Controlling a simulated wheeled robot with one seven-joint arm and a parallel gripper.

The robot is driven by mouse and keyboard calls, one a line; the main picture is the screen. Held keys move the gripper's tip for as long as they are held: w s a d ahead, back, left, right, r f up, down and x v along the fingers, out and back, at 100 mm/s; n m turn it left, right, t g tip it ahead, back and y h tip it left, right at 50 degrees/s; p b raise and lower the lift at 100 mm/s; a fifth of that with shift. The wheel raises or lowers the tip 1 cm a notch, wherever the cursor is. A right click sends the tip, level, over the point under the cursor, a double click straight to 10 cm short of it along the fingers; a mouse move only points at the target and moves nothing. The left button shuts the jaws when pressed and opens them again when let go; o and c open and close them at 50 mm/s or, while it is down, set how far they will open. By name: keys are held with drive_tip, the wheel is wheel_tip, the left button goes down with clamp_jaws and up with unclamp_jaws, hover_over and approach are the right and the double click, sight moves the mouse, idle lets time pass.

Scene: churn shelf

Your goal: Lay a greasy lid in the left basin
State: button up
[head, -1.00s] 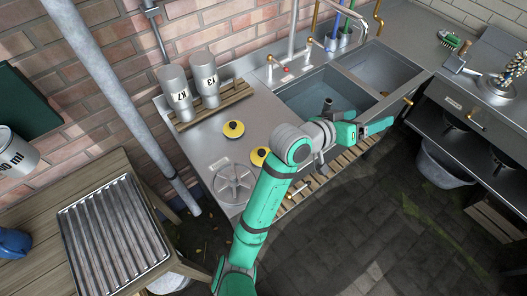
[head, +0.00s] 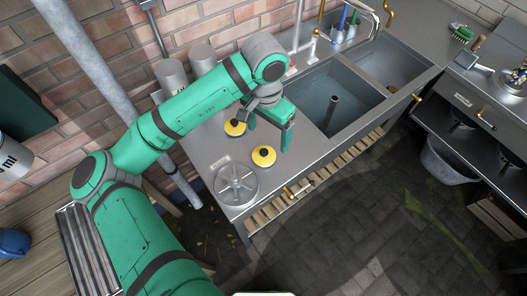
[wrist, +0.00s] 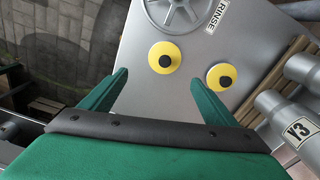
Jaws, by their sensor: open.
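Two yellow lids with black knobs lie on the steel drainboard (head: 205,150). The front lid (head: 264,156) also shows in the wrist view (wrist: 157,50). The back lid (head: 235,127) also shows in the wrist view (wrist: 213,72). I cannot tell grease on either. My gripper (head: 269,134) is open and empty above the drainboard. In the wrist view, the front lid appears just beyond the gap between the fingertips (wrist: 161,78), and the back lid beside the right fingertip. The left basin (head: 318,93), with water and an upright pipe, is right of my gripper.
A spoked round fitting (head: 236,184) sits at the drainboard's front left, by a RINSE label (wrist: 218,16). Metal cans (head: 171,74) stand at the back, one marked Y3 (wrist: 300,130). The right basin (head: 388,68) adjoins the left. A tap rises behind the basins.

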sight(264, 152)
drive_tip(key=shift+a, duration=0.5)
drive_tip(key=shift+f, duration=0.35)
drive_tip(key=f, duration=0.4)
drive_tip(key=shift+s+d+f, duration=0.15)
drive_tip(key=shift+d+f, duration=0.05)
drive_tip(key=shift+f, duration=0.15)
drive_tip(key=shift+a+f, duration=0.15)
drive_tip(key=shift+f, duration=1.15)
drive_tip(key=shift+a+f, duration=0.15)
drive_tip(key=shift+f, duration=1.15)
drive_tip(key=shift+c, duration=0.6)
drive_tip(key=c, duration=1.1)
drive_tip(key=shift+c, duration=0.2)
